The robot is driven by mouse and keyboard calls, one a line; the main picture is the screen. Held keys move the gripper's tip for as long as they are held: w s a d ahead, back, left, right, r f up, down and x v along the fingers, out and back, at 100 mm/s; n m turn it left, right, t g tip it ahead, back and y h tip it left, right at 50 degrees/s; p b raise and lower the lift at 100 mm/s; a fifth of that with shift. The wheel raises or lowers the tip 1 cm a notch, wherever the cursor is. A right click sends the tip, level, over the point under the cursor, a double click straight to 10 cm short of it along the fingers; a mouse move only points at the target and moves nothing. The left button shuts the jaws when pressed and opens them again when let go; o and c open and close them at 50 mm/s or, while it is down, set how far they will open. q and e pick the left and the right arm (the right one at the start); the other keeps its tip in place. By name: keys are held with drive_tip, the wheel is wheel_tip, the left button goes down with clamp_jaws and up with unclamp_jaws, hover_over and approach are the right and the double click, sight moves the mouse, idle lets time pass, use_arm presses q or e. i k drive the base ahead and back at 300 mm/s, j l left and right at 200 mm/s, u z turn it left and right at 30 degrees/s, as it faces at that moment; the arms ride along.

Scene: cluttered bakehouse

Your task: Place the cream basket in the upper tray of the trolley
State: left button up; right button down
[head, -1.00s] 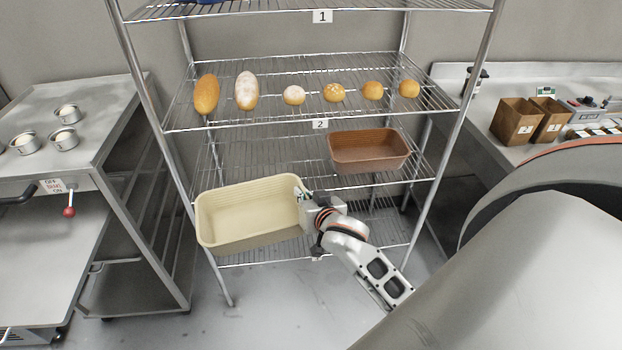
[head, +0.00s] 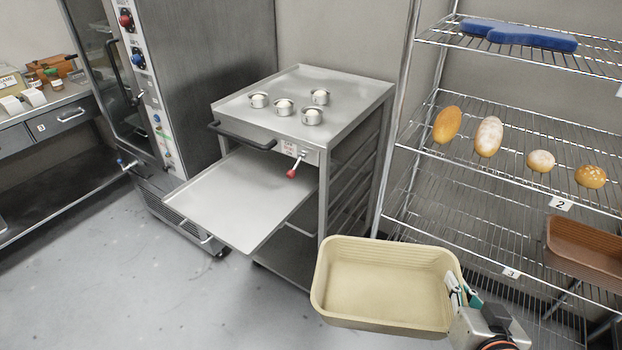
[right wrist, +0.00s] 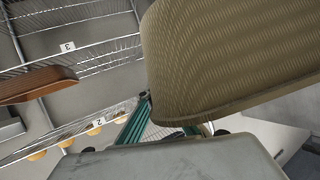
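The cream basket (head: 385,283) is empty and hangs in the air in front of the wire rack in the head view. My right gripper (head: 462,293) is shut on its right-hand wall; the basket also fills the upper right of the right wrist view (right wrist: 225,60), with the gripper's fingers (right wrist: 140,120) at its rim. The metal trolley (head: 350,110) stands behind and left of the basket. Its upper tray (head: 225,200) is pulled out toward the front left, flat and bare. My left gripper is not in view.
Several small filled tins (head: 312,116) stand on the trolley top. A red-knobbed lever (head: 292,172) sticks out above the tray. An oven (head: 190,70) stands left of the trolley. The rack at right holds loaves (head: 447,124) and a brown basket (head: 590,248). Floor at front left is clear.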

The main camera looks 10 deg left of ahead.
sight(228, 206)
drive_tip(key=i+j+z, duration=0.15)
drive_tip(key=j, duration=1.1)
drive_tip(key=i+j+z, duration=0.15)
drive_tip(key=j, duration=1.1)
drive_tip(key=i+j+z, duration=0.15)
drive_tip(key=j, duration=1.1)
